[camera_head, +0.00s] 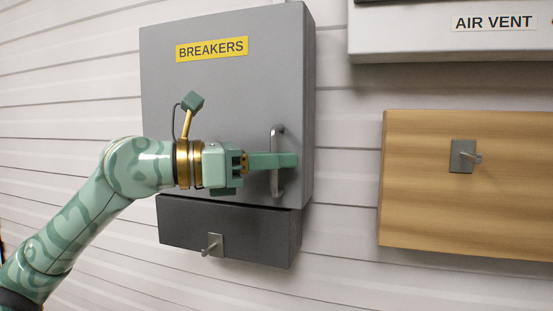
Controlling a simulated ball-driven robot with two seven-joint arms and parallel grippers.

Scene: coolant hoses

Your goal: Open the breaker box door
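The grey breaker box (215,95) with a yellow BREAKERS label (212,49) hangs on the wall. Its front door looks shut. A vertical metal bar handle (277,138) stands near the door's right edge. My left gripper (285,160) reaches in from the left, its fingers pointing right across the middle of the handle. One finger covers that part of the bar, and the other finger is hidden. I cannot tell whether the fingers touch or clasp the bar. My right gripper is out of view.
A dark drawer-like box (265,232) with a small metal knob (212,245) sits just below the breaker box. A wooden panel (430,215) with a metal knob (464,155) is at the right, under a white AIR VENT box (430,35). Bare wall lies between.

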